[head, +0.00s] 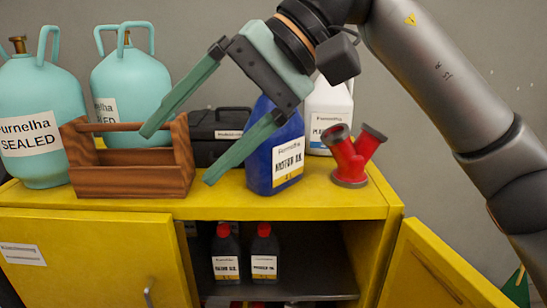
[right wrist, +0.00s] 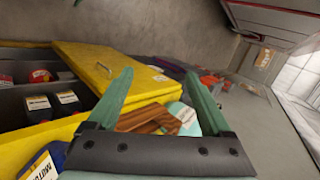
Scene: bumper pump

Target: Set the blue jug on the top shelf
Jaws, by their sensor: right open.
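The blue jug (head: 277,160), with a white and yellow motor oil label, stands upright on top of the yellow cabinet. The right gripper hides part of its upper left side. In the right wrist view the jug (right wrist: 52,157) shows only partly, at the lower left edge. My right gripper (head: 181,156) is open and empty, its green fingers pointing down and left in front of the jug and the wooden caddy. It also shows in the right wrist view (right wrist: 158,82). The top shelf (head: 318,287) inside the open cabinet holds two dark red-capped bottles (head: 264,252). My left gripper is not in view.
On the cabinet top (head: 225,205) stand a wooden caddy (head: 130,180), turquoise tanks (head: 40,105), a black case (head: 212,150), a white jug (head: 328,108) and a red fitting (head: 352,158). The right cabinet door (head: 435,270) stands open. Red caps show below the shelf.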

